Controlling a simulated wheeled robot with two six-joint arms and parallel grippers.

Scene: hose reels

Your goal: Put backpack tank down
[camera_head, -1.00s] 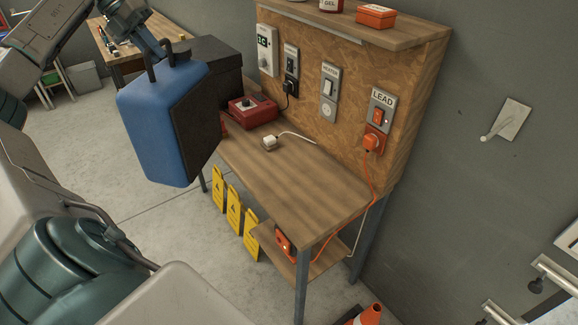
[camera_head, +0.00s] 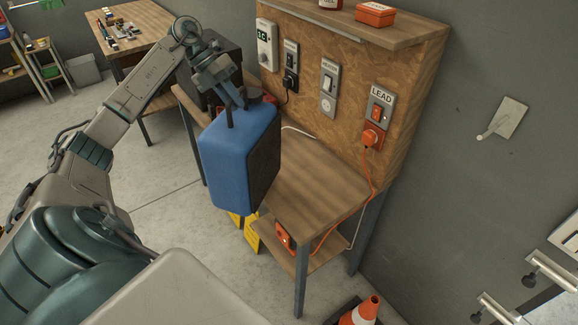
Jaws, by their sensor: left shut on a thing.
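The backpack tank (camera_head: 235,165) is a blue box with a dark back panel and a dark handle on top. It hangs upright from my left gripper (camera_head: 232,105), which is shut on the handle. The tank is in front of the left part of the wooden workbench (camera_head: 310,190); in this view it covers part of the bench top and its left edge. I cannot tell whether its underside touches anything. My right gripper is not in view.
A board with switches and an orange plug (camera_head: 373,136) rises behind the bench. An orange cord (camera_head: 368,185) runs down to the lower shelf. Yellow floor signs (camera_head: 252,236) stand below, partly hidden. A traffic cone (camera_head: 366,312) is at the bottom. The bench top's right part is clear.

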